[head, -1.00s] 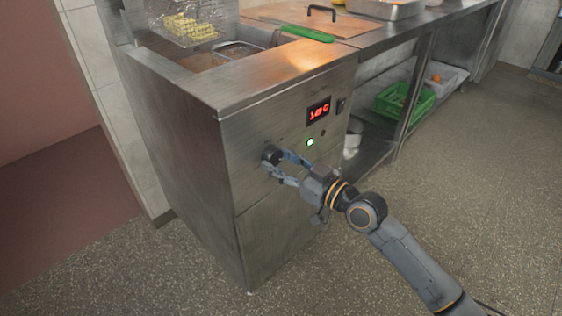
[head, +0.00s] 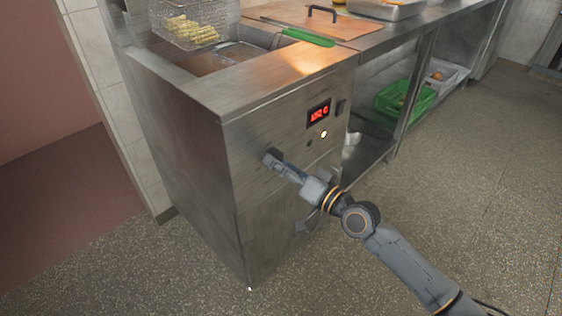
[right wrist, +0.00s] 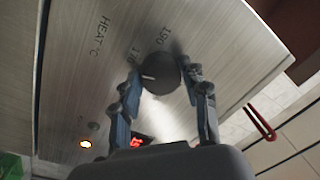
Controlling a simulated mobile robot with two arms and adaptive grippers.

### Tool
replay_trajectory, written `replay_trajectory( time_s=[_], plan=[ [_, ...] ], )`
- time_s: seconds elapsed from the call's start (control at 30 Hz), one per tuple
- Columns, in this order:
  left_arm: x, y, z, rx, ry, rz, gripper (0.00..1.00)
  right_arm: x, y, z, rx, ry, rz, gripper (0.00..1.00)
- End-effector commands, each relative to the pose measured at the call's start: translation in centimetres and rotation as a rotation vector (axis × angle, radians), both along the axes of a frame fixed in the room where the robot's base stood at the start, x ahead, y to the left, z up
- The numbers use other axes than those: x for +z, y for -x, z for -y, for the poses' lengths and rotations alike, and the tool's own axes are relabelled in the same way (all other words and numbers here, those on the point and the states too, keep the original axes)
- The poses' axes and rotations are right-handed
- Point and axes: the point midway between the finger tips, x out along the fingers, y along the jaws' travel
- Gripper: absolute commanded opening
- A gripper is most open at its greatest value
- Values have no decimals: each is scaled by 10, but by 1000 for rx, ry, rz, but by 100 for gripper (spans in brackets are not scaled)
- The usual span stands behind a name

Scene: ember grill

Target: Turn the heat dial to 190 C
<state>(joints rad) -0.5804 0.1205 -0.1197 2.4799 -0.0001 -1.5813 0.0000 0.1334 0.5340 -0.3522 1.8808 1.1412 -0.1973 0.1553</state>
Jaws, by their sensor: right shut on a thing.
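The heat dial (right wrist: 158,80) is a dark round knob with a white pointer line on the steel front panel. In the right wrist view its pointer points left; a "190" mark and another partly hidden mark are printed nearby. My right gripper (right wrist: 164,84) is shut on the dial, one finger on each side. In the head view the right gripper (head: 273,160) mostly hides the dial. The red display (head: 319,114) is lit and seems to read about 182 C, but its digits are blurred. My left gripper is in neither view.
Above are a fry basket (head: 187,27) with a green handle and the steel counter edge (head: 290,85). A green crate (head: 398,101) sits on the shelf to the right.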

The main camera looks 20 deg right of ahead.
Motion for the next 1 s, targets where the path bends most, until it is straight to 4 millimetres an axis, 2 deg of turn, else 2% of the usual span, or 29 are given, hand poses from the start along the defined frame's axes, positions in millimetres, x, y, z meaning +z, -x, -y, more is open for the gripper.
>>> replay_trajectory(
  time_s=[0.27, 0.33, 1.0],
  plan=[
    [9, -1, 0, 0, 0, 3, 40, 1, 0, -1, -2, -229, -133, 13],
    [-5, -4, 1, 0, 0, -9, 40, 1, 0, -1, -3, -286, -166, 13],
    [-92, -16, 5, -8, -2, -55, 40, 4, 1, -2, -3, -834, -481, 13]
  ],
)
